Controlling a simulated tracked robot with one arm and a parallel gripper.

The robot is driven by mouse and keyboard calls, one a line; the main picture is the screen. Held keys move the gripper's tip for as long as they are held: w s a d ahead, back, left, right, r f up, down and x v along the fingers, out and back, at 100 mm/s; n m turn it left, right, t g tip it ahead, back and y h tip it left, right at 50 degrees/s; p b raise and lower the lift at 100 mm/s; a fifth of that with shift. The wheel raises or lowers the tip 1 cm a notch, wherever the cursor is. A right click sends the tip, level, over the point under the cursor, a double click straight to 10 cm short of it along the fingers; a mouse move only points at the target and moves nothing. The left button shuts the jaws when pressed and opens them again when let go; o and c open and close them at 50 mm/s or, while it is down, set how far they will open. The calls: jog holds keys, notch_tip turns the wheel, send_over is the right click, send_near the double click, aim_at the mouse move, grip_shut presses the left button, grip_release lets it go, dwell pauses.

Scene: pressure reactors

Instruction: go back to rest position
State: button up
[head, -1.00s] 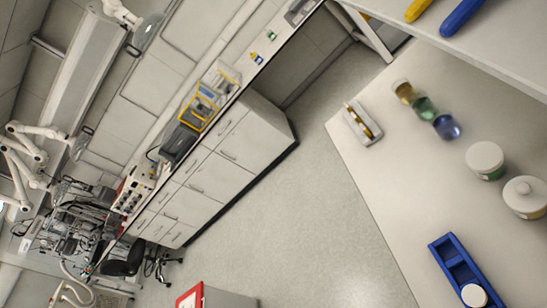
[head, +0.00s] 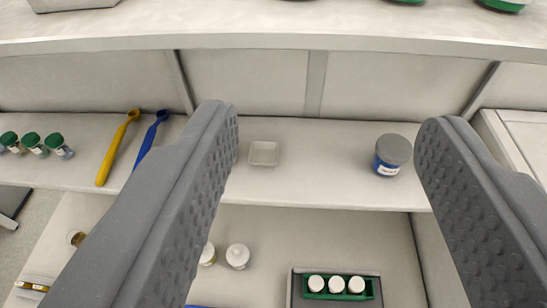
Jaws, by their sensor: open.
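My gripper (head: 335,150) shows large in the foreground, its two grey, dimpled fingers spread wide apart. Nothing is between the fingertips; they point towards a white shelf (head: 310,190) that holds labware. A small white square dish (head: 264,153) lies on the shelf near the left finger. A blue jar with a grey lid (head: 392,155) stands on the shelf near the right finger. The fingers hide parts of the shelf and of the bench below.
A yellow spoon (head: 117,150) and a blue spoon (head: 152,137) lie at left on the shelf, beside green-capped vials (head: 33,143). Below are white-lidded jars (head: 238,256) and a green rack with white caps (head: 337,288). An upper shelf (head: 270,30) runs across the top.

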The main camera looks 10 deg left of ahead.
notch_tip(320, 180, down, 14)
jog(key=b, duration=1.3)
jog(key=shift+r, duration=0.25)
